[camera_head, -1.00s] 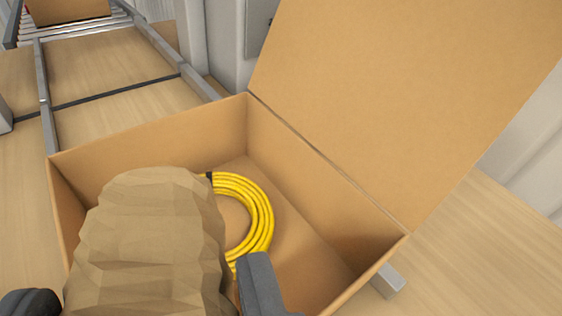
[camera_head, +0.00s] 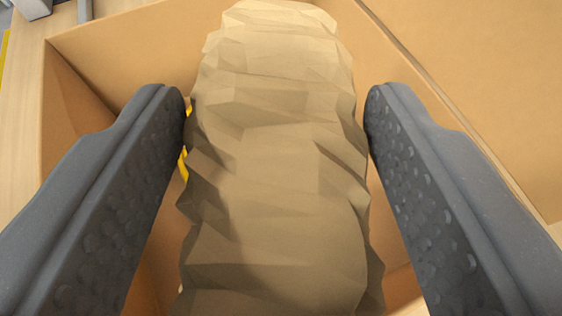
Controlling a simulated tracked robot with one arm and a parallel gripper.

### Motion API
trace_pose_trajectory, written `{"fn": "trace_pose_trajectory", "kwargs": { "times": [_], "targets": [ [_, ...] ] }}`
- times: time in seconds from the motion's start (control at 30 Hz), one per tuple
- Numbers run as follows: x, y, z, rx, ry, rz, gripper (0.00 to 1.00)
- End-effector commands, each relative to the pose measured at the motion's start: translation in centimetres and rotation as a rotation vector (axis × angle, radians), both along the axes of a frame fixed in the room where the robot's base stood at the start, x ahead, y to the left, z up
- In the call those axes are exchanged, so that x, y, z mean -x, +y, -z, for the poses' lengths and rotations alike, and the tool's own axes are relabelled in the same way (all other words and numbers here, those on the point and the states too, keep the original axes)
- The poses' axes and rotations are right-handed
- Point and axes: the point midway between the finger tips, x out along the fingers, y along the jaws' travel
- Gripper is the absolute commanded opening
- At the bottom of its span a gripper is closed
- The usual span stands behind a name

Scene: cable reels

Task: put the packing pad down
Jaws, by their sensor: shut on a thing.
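The packing pad (camera_head: 275,210) is a crumpled tan paper roll in the middle of the view. My gripper (camera_head: 278,97) is shut on it, with one dark, bumpy finger along each side. The pad is over or within the open cardboard box (camera_head: 125,50); I cannot tell whether it touches the floor of the box. Most of the yellow cable coil (camera_head: 185,160) is hidden behind the pad and the left finger; only small yellow bits show.
The box's raised lid flap (camera_head: 490,80) stands at the right. A strip of wooden table (camera_head: 18,130) shows at the far left. Grey frame parts (camera_head: 65,12) are at the top left.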

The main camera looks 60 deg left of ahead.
Motion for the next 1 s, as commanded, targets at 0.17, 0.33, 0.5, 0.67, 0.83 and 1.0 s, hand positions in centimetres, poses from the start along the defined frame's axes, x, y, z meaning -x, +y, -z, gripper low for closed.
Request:
{"fn": "trace_pose_trajectory", "kwargs": {
  "times": [0.17, 0.33, 0.5, 0.67, 0.83, 1.0],
  "targets": [
    [0.0, 0.0, 0.1, 0.000, -0.001, 0.000, 0.31],
    [0.0, 0.0, 0.2, 0.000, -0.002, -0.001, 0.31],
    [0.0, 0.0, 0.7, 0.001, -0.002, -0.001, 0.31],
    [0.0, 0.0, 1.1, 0.001, -0.002, -0.001, 0.31],
    [0.0, 0.0, 1.2, 0.000, -0.003, -0.001, 0.31],
    [0.0, 0.0, 1.2, 0.000, -0.002, 0.000, 0.74]
  ]
}}
